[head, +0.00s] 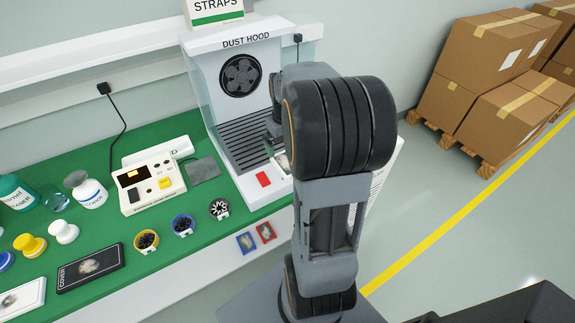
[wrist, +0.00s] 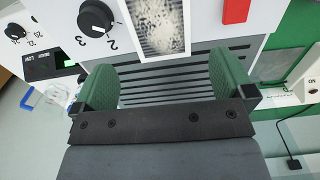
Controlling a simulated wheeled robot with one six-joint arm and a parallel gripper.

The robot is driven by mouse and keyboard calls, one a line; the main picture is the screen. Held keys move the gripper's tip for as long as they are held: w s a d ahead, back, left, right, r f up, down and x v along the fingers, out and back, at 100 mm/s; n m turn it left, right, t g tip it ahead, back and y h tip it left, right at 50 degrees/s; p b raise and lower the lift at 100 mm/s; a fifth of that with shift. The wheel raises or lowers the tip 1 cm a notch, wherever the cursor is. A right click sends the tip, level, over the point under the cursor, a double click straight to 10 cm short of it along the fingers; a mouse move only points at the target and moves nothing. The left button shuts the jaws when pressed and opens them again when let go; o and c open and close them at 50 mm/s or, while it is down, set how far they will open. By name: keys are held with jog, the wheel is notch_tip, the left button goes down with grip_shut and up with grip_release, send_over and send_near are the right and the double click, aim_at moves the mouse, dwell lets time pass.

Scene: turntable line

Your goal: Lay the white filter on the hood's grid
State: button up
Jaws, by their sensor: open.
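The dust hood (head: 205,70) stands at the back of the green bench, its dark slatted grid (head: 240,143) facing up; the grid (wrist: 165,92) also shows in the wrist view. A white-edged flat piece with a speckled grey face (wrist: 157,25) lies at the hood's front, its near end at the grid's edge; part of it shows in the head view (head: 283,160). I cannot tell whether it is the white filter. Another white-edged speckled piece (head: 22,298) lies at the bench's left front, cut off by the frame. My gripper (wrist: 165,80) is open and empty over the grid, green fingers apart.
A red block (head: 263,179) and knobs (wrist: 97,18) are on the hood's front. A control box (head: 152,182) stands left of the hood. Boxes on pallets (head: 500,80) stand at right beyond open floor.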

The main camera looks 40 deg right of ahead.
jog(key=shift+f, duration=3.3)
jog(key=shift+c, duration=0.4)
jog(key=c, duration=0.9)
jog(key=shift+r, duration=0.15)
